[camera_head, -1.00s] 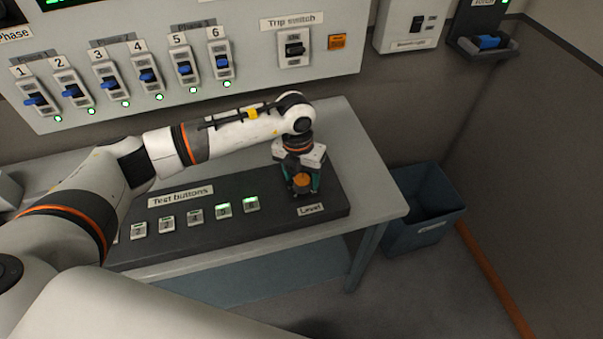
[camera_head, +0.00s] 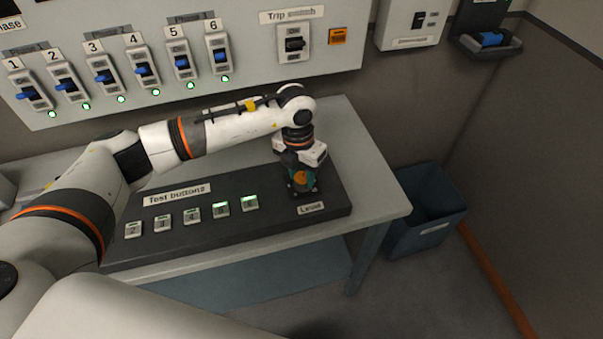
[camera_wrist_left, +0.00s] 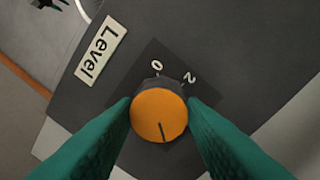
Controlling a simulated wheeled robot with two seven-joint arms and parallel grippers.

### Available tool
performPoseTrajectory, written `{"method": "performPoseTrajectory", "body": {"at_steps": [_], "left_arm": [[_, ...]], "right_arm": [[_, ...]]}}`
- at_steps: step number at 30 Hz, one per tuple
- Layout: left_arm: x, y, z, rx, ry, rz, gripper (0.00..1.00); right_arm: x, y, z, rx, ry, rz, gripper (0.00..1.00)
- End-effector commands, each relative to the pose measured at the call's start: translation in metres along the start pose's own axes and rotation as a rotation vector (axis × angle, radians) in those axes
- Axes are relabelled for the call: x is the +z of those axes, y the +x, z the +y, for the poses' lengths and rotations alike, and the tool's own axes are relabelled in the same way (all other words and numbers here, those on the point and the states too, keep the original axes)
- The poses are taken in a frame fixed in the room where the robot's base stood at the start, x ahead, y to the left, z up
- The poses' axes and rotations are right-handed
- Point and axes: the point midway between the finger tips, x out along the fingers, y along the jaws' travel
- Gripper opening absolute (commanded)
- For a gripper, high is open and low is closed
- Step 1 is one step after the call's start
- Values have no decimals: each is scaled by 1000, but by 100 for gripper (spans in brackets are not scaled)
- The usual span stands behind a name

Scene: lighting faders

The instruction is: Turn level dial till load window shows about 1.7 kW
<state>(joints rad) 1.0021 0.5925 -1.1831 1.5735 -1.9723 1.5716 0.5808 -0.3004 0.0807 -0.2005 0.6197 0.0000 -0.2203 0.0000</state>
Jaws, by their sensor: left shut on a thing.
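The level dial (camera_wrist_left: 158,113) is an orange round knob with a dark pointer line, on the dark panel beside a "Level" label (camera_wrist_left: 100,50). The marks 0 and 2 show beside it in the left wrist view. In the head view the dial (camera_head: 300,177) is partly hidden by my left gripper (camera_head: 302,184). My left gripper's green fingers (camera_wrist_left: 160,125) are shut on the dial from both sides. The pointer line points toward the bottom of the wrist view, away from the 0 and 2 marks. The load window cannot be made out. My right gripper is not in view.
Test buttons (camera_head: 191,215) line the dark panel (camera_head: 270,221) left of the dial, two with green lights. Breaker switches (camera_head: 144,68) and the trip switch (camera_head: 295,44) are on the wall panel behind. A blue bin (camera_head: 432,232) stands right of the table.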

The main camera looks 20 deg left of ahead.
Motion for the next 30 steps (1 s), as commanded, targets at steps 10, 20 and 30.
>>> {"method": "performPoseTrajectory", "body": {"at_steps": [10,20,30], "left_arm": [[0,0,0,1,-1,1,59],[-1,-29,0,0,-1,6,59],[-1,-98,0,0,-2,5,59]], "right_arm": [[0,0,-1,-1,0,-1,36],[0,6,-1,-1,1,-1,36],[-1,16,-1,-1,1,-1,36]]}}
